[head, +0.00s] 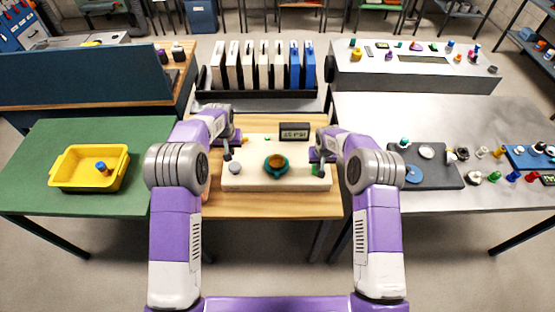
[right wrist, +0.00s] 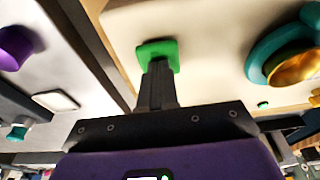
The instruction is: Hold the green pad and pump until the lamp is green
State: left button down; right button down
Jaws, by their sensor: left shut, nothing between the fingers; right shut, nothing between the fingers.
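A cream panel (head: 250,183) lies on the wooden table. The green pad (head: 317,174) is at its right end and also shows in the right wrist view (right wrist: 157,48). My right gripper (head: 318,165) is shut and empty. Its fingertips (right wrist: 158,66) are at the pad and overlap its edge; contact looks likely. A teal ring with a gold-brown centre (head: 276,164) sits mid-panel. My left gripper (head: 228,157) is shut and empty, just above and beside a grey round button (head: 234,168) at the panel's left. A small green spot (head: 267,139), perhaps the lamp, is near the back edge; I cannot tell if it is lit.
A small dark display (head: 294,132) stands at the panel's back; its text is unreadable. A rack of white and blue upright pieces (head: 262,65) is behind. A yellow bin (head: 90,168) is on the green table at left. A dark tray (head: 430,172) with parts is at right.

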pick_arm(q)
jog(key=shift+r, duration=0.3)
pick_arm(e)
notch_tip(320, 180, up, 7)
dwell(0.8)
dwell(0.3)
